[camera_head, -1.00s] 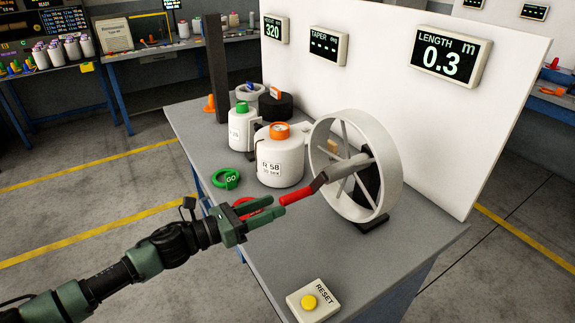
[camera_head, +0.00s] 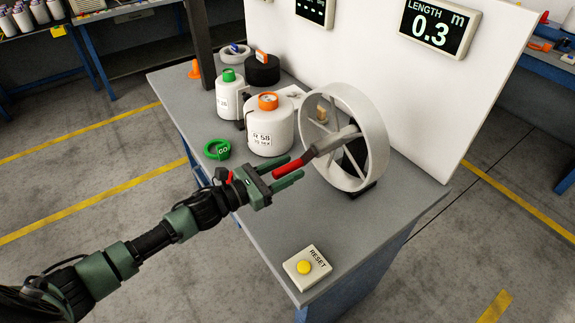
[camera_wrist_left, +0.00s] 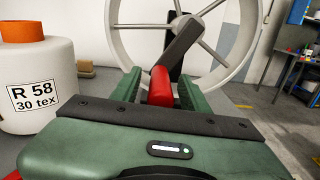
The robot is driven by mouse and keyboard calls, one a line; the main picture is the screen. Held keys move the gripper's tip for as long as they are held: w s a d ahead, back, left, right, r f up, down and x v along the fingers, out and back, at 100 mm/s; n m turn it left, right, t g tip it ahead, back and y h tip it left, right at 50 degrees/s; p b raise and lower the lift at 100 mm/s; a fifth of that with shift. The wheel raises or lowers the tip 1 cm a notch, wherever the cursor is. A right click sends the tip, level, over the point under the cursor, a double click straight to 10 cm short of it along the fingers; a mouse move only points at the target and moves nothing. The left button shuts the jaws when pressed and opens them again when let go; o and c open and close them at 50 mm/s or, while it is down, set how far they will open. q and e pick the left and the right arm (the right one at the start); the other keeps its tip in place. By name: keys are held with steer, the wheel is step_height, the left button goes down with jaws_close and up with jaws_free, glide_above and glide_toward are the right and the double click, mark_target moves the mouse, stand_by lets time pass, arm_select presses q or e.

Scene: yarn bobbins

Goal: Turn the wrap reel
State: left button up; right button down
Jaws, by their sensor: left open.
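The wrap reel (camera_head: 376,120) is a pale spoked wheel standing upright on the grey bench. Its grey crank arm (camera_head: 338,137) carries a red handle (camera_head: 294,168) that points toward my left gripper. My left gripper (camera_head: 295,168) is open, with its green fingers on either side of the red handle. In the left wrist view the red handle (camera_wrist_left: 161,85) lies between the two open fingers (camera_wrist_left: 159,86); I cannot tell whether they touch it. The length display (camera_head: 437,31) reads 0.3 m. My right gripper is not in view.
A white bobbin jar (camera_head: 268,135) marked R 58, 30 tex, with an orange cap stands left of the reel, beside a green-capped one (camera_head: 229,98). A green GO ring (camera_head: 217,149) lies nearby. A RESET box (camera_head: 306,267) with a yellow button sits at the front edge.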

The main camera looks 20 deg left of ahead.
arm_select(q)
steer(key=shift+d, duration=0.1)
jaws_close()
stand_by(1.4)
